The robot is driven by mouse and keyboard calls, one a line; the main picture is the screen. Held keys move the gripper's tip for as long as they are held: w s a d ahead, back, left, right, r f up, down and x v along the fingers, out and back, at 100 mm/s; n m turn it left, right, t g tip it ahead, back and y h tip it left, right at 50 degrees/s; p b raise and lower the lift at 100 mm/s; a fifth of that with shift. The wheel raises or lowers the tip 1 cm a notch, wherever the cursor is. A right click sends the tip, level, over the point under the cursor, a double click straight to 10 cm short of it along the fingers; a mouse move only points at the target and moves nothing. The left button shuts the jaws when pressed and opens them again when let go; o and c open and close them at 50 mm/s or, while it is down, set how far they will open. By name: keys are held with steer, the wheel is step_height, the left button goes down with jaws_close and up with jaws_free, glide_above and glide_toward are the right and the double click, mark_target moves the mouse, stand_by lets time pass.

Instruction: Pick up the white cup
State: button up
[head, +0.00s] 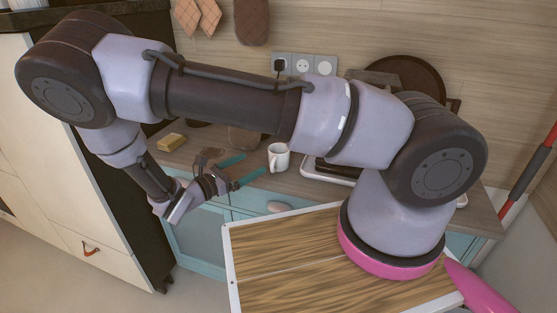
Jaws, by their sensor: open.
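The white cup (278,157) stands upright on the wooden counter (312,187), near the middle of the head view. It has a handle on its left side. My gripper (254,163) is open, with its two teal fingers pointing right toward the cup. The fingertips are just left of the cup and look apart from it, with nothing seen between them. I cannot tell the exact gap in depth.
A yellow block (171,142) lies at the counter's left end. A light tray (330,172) with dark items is right of the cup, partly behind my arm. A dark round pan (425,78) leans at the wall. Sockets (303,65) are above. Blue cabinets (200,235) are below.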

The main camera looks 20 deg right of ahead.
mark_target(271, 153)
steer(key=x, duration=1)
steer(key=shift+w+d, duration=0.1)
steer(key=c, duration=1.3)
